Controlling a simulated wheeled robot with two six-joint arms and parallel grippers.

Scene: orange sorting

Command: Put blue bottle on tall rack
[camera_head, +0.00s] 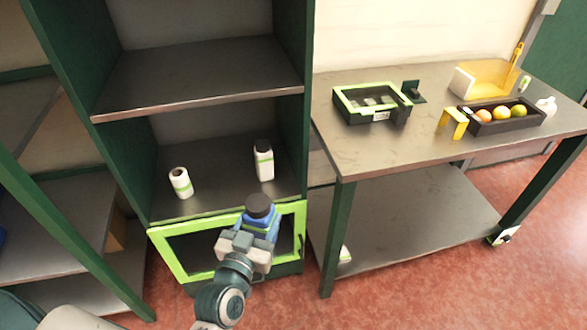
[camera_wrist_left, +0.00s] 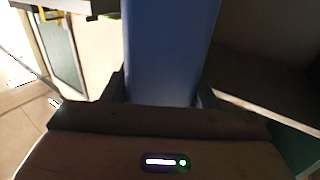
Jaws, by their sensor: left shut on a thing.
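The blue bottle (camera_head: 263,222) has a dark cap and is held roughly upright in front of the tall rack (camera_head: 200,75). My left gripper (camera_head: 250,240) is shut on it. In the left wrist view the blue bottle (camera_wrist_left: 170,50) stands between the two fingers (camera_wrist_left: 165,95) and fills the middle of the picture. The tall rack has dark green sides and grey shelves. The bottle is in front of its lower part, near a green-framed door. My right gripper is not in view.
A white roll-like container (camera_head: 181,183) and a white bottle with a green band (camera_head: 264,162) stand on the rack's middle shelf, with free room between them. The shelf above (camera_head: 200,78) is empty. A table (camera_head: 400,145) at right holds a green-rimmed box (camera_head: 370,103) and a dark tray of fruit (camera_head: 500,128).

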